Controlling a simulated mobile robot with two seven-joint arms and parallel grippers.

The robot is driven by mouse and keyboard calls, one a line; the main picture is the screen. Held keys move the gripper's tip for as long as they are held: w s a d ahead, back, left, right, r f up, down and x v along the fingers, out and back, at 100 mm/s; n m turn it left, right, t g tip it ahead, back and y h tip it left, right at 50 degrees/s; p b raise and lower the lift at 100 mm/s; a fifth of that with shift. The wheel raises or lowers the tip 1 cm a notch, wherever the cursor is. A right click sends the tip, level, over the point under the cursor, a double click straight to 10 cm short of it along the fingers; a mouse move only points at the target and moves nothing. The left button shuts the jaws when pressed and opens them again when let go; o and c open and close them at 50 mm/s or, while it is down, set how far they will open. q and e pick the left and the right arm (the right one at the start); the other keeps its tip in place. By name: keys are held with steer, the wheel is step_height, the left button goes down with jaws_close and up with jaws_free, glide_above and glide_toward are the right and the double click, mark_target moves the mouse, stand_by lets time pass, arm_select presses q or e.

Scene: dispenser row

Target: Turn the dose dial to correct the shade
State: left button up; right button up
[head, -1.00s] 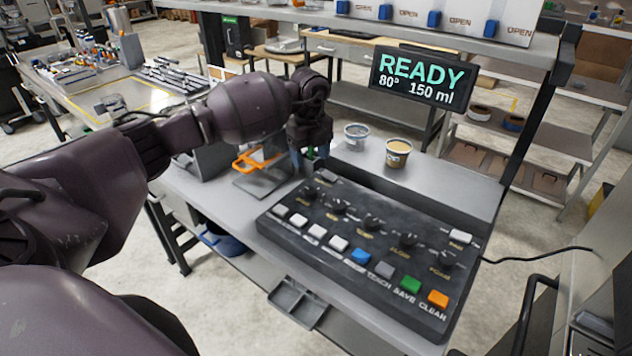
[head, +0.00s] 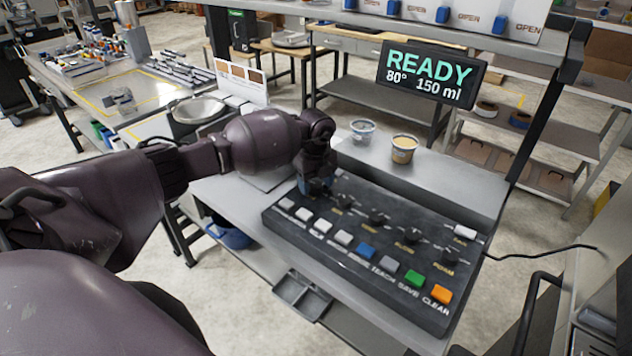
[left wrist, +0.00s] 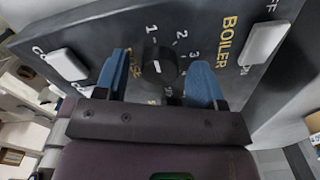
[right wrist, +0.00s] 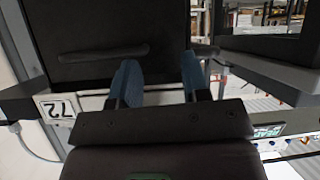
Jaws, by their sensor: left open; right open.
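The black control panel (head: 345,265) lies on the counter, with a row of black dials behind its buttons. My left gripper (head: 314,190) is open over the panel's left end and hides the leftmost dial in the head view. In the left wrist view that black dial (left wrist: 160,66) sits between the open blue fingers (left wrist: 166,80), with clear gaps at the sides. It has a white mark and numbers 1, 2, 3 around it; its yellow label is partly hidden by a finger. My right gripper (right wrist: 160,82) is open and empty, outside the head view.
The display (head: 431,74) reads READY, 80°, 150 ml. A grey cup (head: 362,133) and a tan-filled cup (head: 404,150) stand behind the panel. A card with brown shade swatches (head: 241,82) stands at the left. A BOILER switch (left wrist: 268,42) is near the dial.

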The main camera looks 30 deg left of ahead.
arm_select(q)
steer(key=c, duration=0.9)
arm_select(e)
steer(key=shift+s+d+f, duration=0.1)
steer(key=shift+s+f, duration=0.3)
steer(key=shift+s, duration=0.05)
